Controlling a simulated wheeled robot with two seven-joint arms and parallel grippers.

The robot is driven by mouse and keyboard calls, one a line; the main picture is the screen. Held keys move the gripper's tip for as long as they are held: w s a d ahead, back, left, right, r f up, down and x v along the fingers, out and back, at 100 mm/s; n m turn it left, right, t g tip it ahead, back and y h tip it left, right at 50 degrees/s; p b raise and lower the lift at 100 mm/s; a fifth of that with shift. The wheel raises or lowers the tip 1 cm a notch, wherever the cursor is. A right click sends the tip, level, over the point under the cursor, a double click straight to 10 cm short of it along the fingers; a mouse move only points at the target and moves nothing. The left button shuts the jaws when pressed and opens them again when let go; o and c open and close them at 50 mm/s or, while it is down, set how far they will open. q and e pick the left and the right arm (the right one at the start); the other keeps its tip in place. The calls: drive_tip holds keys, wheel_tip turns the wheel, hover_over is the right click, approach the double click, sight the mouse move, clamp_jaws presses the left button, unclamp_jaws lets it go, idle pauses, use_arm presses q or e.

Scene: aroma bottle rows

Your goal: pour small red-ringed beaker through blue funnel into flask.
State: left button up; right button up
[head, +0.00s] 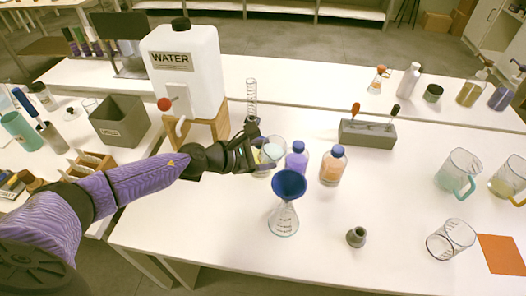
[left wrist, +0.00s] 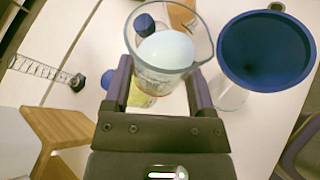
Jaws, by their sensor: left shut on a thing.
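My left gripper (head: 256,154) is shut on a small clear beaker (head: 274,147) holding pale liquid. The blue funnel (head: 289,182) stands in the neck of a clear conical flask (head: 284,220) on the table. The beaker is behind and left of the funnel in the head view, apart from it. In the left wrist view the funnel (left wrist: 266,48) is right of the beaker and hides most of the flask. My right gripper is out of view.
A purple bottle (head: 297,160) and an orange bottle (head: 332,166) stand behind the funnel. A water jug (head: 186,70) on a wooden stand is behind my left arm. A grey stopper-like piece (head: 356,237) and an empty beaker (head: 450,238) stand to the right, with free table between.

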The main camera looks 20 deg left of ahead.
use_arm(q)
drive_tip(key=shift+s+d+r+t+p, duration=0.1)
drive_tip(key=shift+d+r+t+p, duration=0.05)
drive_tip(key=shift+r+p, duration=0.45)
drive_tip(key=shift+s+d+r+t+p, duration=0.15)
drive_tip(key=shift+r+p, duration=0.2)
drive_tip(key=shift+p, duration=0.3)
drive_tip(key=shift+s+d+r+m+y+p, duration=0.2)
drive_tip(key=shift+r+m+p, duration=0.3)
drive_tip(key=shift+p, duration=0.5)
drive_tip(key=shift+s+d+r+m+y+p, duration=0.1)
drive_tip(key=shift+d+r+m+y+p, duration=0.15)
drive_tip(key=shift+r+p, duration=0.55)
drive_tip(key=shift+s+d+f+m+t+y, duration=0.1)
drive_tip(key=shift+f+m+t+y, duration=0.15)
drive_tip(key=shift+f+m+t, duration=0.3)
drive_tip(key=shift+m+p, duration=0.4)
drive_tip(key=shift+p, duration=0.05)
drive_tip(key=shift+r+m+t+y+p, duration=0.2)
drive_tip(key=shift+m+t+y+p, duration=0.1)
drive_tip(key=shift+t, duration=0.05)
drive_tip(key=shift+f+m+t, duration=0.4)
drive_tip(key=shift+m, duration=0.2)
idle(1.5)
drive_tip(key=shift+r, duration=0.15)
idle(1.3)
